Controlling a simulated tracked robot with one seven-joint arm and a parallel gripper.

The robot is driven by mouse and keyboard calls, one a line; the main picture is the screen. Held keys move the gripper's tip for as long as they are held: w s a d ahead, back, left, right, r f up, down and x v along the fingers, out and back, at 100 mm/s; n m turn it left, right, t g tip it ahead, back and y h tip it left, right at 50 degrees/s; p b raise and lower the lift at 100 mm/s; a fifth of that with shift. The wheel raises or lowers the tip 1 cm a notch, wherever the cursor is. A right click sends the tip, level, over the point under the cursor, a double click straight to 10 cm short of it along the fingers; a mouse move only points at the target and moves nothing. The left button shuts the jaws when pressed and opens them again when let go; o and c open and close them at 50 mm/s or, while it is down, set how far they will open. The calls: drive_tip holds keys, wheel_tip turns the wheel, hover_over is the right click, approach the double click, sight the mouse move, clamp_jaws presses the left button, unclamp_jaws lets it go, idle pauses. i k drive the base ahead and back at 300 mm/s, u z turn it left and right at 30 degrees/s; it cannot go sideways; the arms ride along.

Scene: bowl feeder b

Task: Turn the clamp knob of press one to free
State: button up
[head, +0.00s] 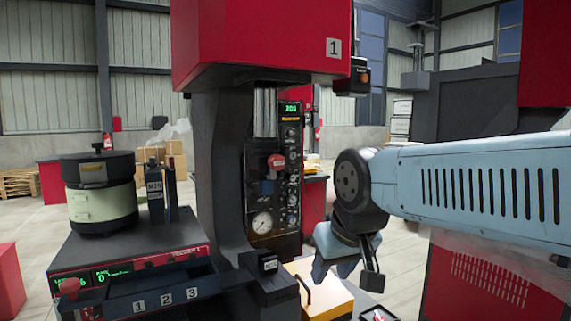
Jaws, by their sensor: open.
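Press one (221,150) stands in the middle, with a red head marked 1 and a dark column. Its control panel (291,180) carries a green display, several small round controls and a pressure gauge (262,223). A red knob (276,160) sticks out of the panel's upper middle; I cannot tell whether it is the clamp knob or how it is turned. My gripper (345,277) is open, pointing down, right of and below the panel, apart from it. I see nothing between its fingers.
A yellow block with a black handle (333,296) lies below my gripper. At left, a bench (120,246) with numbered slots carries a round bowl feeder (101,205). A dark machine with red parts (462,100) stands at right.

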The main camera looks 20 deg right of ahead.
sight(276, 162)
drive_tip(key=u, duration=1.15)
drive_tip(key=i, duration=0.1)
drive_tip(key=z, duration=2.6)
drive_tip(key=k, duration=1.8)
drive_tip(key=u, duration=1.2)
drive_tip(key=i, duration=1)
drive_tip(key=z, duration=0.1)
